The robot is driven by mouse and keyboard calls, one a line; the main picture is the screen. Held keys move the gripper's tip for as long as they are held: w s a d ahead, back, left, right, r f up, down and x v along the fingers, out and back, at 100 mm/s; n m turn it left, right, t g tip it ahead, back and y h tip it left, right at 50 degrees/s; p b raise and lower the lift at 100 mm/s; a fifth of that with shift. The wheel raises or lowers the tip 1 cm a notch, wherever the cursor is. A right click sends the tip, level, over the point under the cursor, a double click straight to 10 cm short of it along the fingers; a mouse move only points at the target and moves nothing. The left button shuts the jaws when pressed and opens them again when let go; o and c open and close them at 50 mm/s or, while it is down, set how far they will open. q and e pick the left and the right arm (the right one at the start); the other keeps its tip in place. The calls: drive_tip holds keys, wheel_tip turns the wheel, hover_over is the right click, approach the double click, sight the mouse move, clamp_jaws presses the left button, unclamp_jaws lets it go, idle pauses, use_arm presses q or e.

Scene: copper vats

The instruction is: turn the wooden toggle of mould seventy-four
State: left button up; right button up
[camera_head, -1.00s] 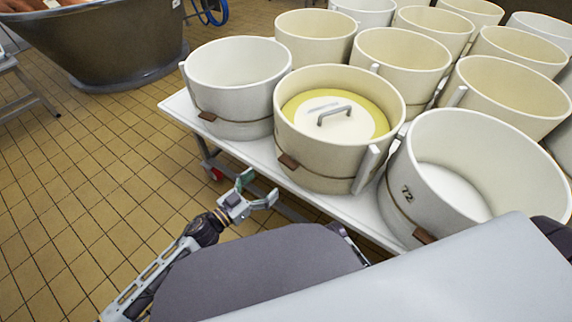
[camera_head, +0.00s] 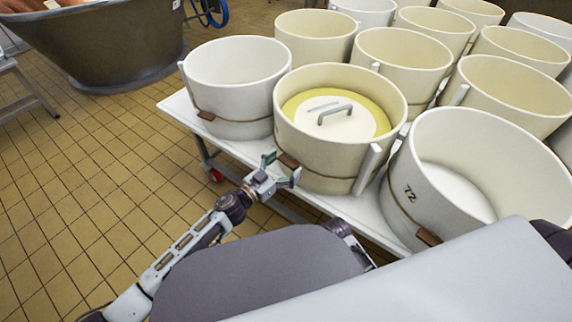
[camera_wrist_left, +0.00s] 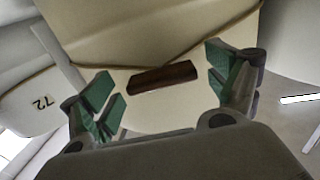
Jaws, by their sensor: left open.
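A cream mould (camera_head: 325,145) with a yellow filling and a handled lid stands at the front of the white table; no number shows on it. Its brown wooden toggle (camera_head: 287,160) sits on a thin cord around its lower side. In the left wrist view the toggle (camera_wrist_left: 163,77) lies slightly tilted, between and beyond the green-padded fingers. My left gripper (camera_head: 282,168) is open and empty, close in front of the toggle with a finger to each side. I cannot tell whether it touches. My right gripper is out of view.
A mould marked 72 (camera_head: 407,192), with its own toggle (camera_head: 428,237), stands close on the right. A white mould (camera_head: 232,118) stands on the left. More moulds fill the table (camera_head: 180,105) behind.

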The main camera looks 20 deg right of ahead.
use_arm(q)
drive_tip(key=shift+w+d, duration=0.15)
drive_tip(key=shift+d, duration=0.1)
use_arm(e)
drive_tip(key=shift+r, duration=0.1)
use_arm(q)
drive_tip(key=c, duration=1)
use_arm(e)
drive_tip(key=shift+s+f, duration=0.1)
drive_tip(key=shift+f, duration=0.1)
